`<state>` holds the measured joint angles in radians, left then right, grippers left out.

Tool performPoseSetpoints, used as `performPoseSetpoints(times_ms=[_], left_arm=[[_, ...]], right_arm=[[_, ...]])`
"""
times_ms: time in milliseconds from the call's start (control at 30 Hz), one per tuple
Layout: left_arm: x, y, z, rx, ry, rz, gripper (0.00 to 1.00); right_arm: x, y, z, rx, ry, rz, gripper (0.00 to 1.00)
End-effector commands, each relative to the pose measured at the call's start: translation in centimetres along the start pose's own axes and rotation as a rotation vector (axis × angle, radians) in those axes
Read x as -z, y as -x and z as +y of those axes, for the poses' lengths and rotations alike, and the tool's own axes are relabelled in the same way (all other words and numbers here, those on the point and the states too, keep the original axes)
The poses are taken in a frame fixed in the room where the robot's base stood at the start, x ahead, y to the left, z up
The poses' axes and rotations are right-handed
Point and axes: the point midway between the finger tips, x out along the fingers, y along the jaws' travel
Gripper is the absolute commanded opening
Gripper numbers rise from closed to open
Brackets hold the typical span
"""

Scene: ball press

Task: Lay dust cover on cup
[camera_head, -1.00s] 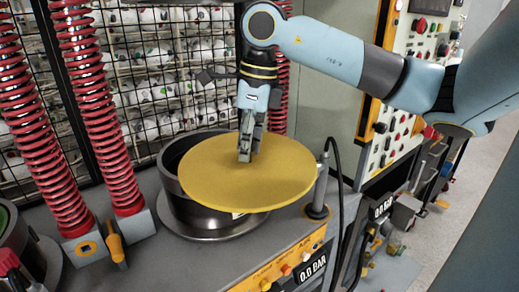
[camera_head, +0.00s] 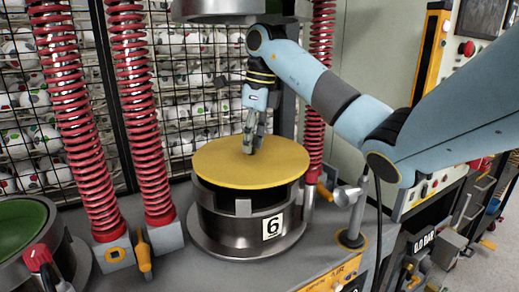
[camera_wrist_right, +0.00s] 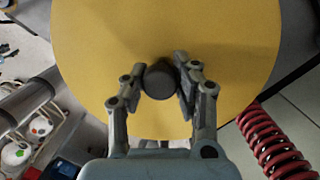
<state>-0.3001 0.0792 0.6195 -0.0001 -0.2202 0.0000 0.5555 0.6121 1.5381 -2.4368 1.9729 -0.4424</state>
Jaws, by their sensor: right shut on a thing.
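The dust cover is a round yellow disc (camera_head: 235,164) that sits over the mouth of the dark metal cup (camera_head: 222,218) marked 6. A dark gap shows between the disc and the cup's rim at the front, and I cannot tell whether they touch at the back. My right gripper (camera_head: 251,145) is above the disc, shut on its knob. In the right wrist view the dark round knob (camera_wrist_right: 160,80) is between the fingers, with the yellow disc behind it. My left gripper is not in view.
Red springs (camera_head: 148,120) stand left of the cup, and another (camera_head: 318,100) stands behind it to the right. A press head (camera_head: 235,8) hangs above. A second cup with a green inside (camera_head: 25,225) is at the far left. A wire cage of balls is behind.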

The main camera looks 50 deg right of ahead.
Motion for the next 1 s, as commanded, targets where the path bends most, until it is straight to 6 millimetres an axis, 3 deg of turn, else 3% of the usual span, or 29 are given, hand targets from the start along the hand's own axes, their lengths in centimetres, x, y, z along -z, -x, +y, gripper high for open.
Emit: performPoseSetpoints(times_ms=[233,500,1000], left_arm=[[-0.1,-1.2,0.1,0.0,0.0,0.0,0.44],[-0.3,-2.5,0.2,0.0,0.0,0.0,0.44],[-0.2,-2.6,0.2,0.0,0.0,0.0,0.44]], right_arm=[[-2.4,-0.3,-2.2,-0.001,0.0,-0.003,0.0],[-1.8,-2.7,-2.2,0.0,0.001,0.0,0.0],[-1.7,-2.9,-2.2,0.001,0.001,-0.001,0.0]])
